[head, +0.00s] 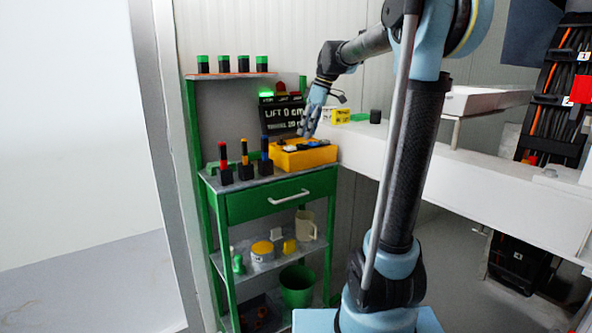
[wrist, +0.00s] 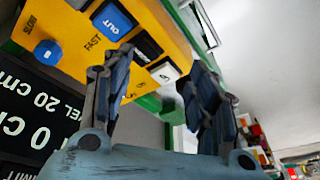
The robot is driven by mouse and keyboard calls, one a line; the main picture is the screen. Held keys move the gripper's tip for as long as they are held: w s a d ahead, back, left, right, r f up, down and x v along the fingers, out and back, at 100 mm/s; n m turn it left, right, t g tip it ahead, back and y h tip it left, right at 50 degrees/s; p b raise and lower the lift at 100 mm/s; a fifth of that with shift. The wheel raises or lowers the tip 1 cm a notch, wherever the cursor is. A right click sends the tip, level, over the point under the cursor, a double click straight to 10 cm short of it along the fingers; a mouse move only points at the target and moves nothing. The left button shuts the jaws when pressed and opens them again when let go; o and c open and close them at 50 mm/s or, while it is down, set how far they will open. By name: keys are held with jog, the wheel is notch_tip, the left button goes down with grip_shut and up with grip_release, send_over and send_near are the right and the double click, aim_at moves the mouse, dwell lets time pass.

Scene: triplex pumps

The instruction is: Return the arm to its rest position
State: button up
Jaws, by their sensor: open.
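My gripper (head: 311,122) is at the end of my raised arm, just above the yellow control box (head: 306,156) on top of the green cart. In the wrist view my gripper (wrist: 160,90) has its two dark fingers spread apart with nothing between them. Past the fingers the yellow control box (wrist: 75,30) shows a blue OUT button (wrist: 114,20), a white button (wrist: 165,73) and a blue knob (wrist: 47,52). Whether a fingertip touches the box cannot be told.
The green cart (head: 277,196) has a drawer and lower shelves with a mug (head: 306,225) and a green bucket (head: 297,286). Tools in black holders (head: 245,161) stand left of the box. A display sign (head: 281,115) stands behind it. A white bench (head: 470,180) is at right.

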jog(key=s+d+f+m+h, duration=0.1)
jog(key=s+d+f+m, duration=0.4)
jog(key=s+f, duration=0.4)
jog(key=s+d+f+m+t+h, duration=0.1)
jog(key=s+d+f+m, duration=0.3)
jog(key=s+f, duration=0.5)
jog(key=s+d+f+m+h, duration=0.1)
jog(key=s+d+f+m, duration=0.4)
jog(key=s+f, duration=0.4)
jog(key=s+d, duration=0.1)
jog(key=s, duration=0.4)
jog(key=shift+f+m+t+h, duration=0.15)
jog(key=shift+m+t+h, duration=0.15)
jog(key=shift+t, duration=0.1)
